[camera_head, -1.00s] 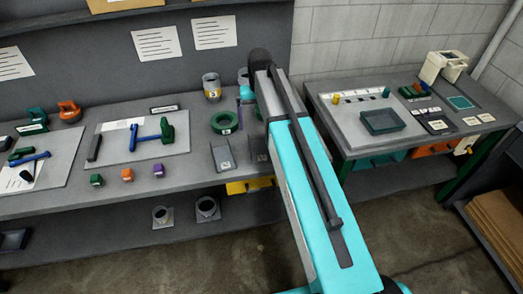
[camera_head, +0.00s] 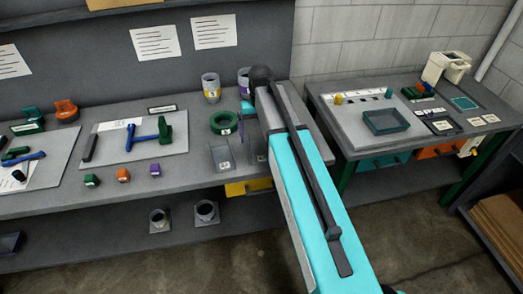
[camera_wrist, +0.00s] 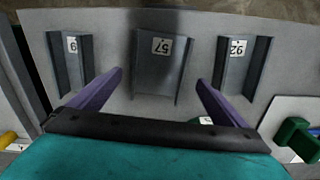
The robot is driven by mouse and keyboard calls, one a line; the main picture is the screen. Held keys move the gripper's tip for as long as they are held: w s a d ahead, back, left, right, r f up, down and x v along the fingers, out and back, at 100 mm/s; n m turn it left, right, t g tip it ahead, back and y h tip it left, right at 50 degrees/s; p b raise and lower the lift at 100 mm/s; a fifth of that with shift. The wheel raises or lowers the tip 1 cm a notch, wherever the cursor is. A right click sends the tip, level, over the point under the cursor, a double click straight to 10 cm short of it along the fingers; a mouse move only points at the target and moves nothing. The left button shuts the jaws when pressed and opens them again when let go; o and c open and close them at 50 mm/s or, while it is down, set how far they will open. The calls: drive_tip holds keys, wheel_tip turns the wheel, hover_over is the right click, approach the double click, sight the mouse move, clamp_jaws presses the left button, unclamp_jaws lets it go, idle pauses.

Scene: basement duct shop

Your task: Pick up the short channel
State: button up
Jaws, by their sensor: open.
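In the wrist view three grey channels lie in a row on the bench: one at the left (camera_wrist: 69,62), a middle one with a label that seems to read 57 (camera_wrist: 161,72), and one at the right with a label like 92 (camera_wrist: 237,68). I cannot tell which is the short channel. My gripper (camera_wrist: 160,78) is open and empty, its purple fingers pointing toward the middle channel, one tip near each side. Its height above the bench is unclear. In the head view one channel (camera_head: 221,159) shows left of my arm and another (camera_head: 259,156) is partly hidden.
Small green, orange and purple blocks (camera_head: 123,175) line the bench front. A second table (camera_head: 350,145) at right holds a dark tray (camera_head: 386,122).

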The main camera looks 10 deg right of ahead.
sight(261, 151)
drive_tip(key=shift+s+d+f+b, duration=0.1)
drive_tip(key=shift+s+f+b, duration=0.05)
drive_tip(key=shift+f+b, duration=2.1)
drive_tip(key=shift+f+p, duration=0.35)
drive_tip(key=shift+c, duration=0.4)
drive_tip(key=c, duration=1.1)
